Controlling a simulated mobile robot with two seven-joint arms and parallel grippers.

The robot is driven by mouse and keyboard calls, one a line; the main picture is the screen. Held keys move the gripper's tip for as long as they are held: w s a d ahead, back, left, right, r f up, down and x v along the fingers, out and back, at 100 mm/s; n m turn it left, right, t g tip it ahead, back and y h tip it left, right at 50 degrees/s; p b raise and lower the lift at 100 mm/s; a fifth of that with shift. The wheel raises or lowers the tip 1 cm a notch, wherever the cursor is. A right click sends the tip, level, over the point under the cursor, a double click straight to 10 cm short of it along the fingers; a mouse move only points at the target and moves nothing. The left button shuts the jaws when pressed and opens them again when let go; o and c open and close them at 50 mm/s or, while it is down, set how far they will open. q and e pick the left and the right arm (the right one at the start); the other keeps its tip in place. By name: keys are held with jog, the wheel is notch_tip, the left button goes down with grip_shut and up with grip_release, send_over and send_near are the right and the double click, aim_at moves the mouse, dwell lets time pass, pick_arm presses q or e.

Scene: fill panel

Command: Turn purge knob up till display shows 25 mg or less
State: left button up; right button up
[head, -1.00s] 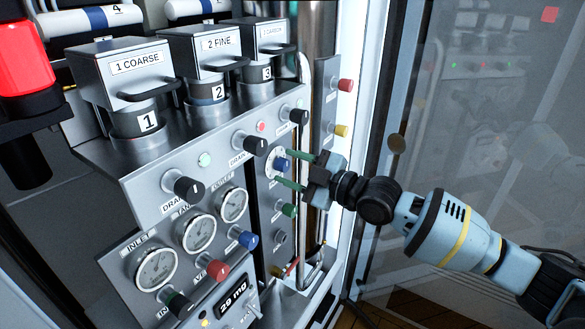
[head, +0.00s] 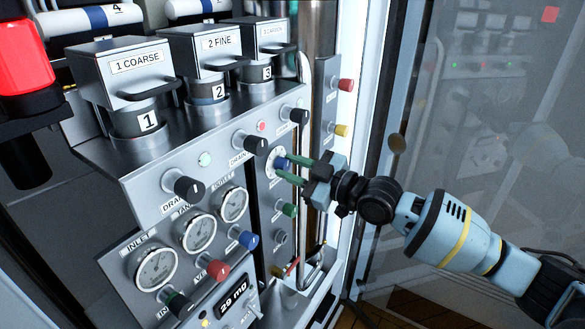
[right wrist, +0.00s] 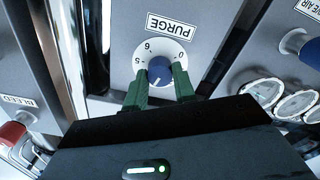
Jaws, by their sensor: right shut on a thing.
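The purge knob (head: 281,165) is blue on a round white dial, on the narrow panel in the middle of the head view. In the right wrist view the knob (right wrist: 159,71) sits under the PURGE label (right wrist: 169,27), with 5 and 6 readable on its dial. My right gripper (head: 287,167) is shut on the knob, one green finger on each side; the fingers partly cover the dial in the wrist view. The display (head: 233,294) at the lower middle appears to read 29 mg. My left gripper is not in view.
A green knob (head: 289,210) lies just below the purge knob. Black drain knobs (head: 256,145) stick out to the left. Red (head: 345,85) and yellow (head: 341,130) knobs are above right. A glass door (head: 470,130) stands right, behind my arm.

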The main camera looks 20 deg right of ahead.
jog(key=m, duration=0.5)
dwell(0.7)
jog(key=o, duration=1)
jog(key=shift+c, duration=0.2)
jog(key=shift+s, duration=0.1)
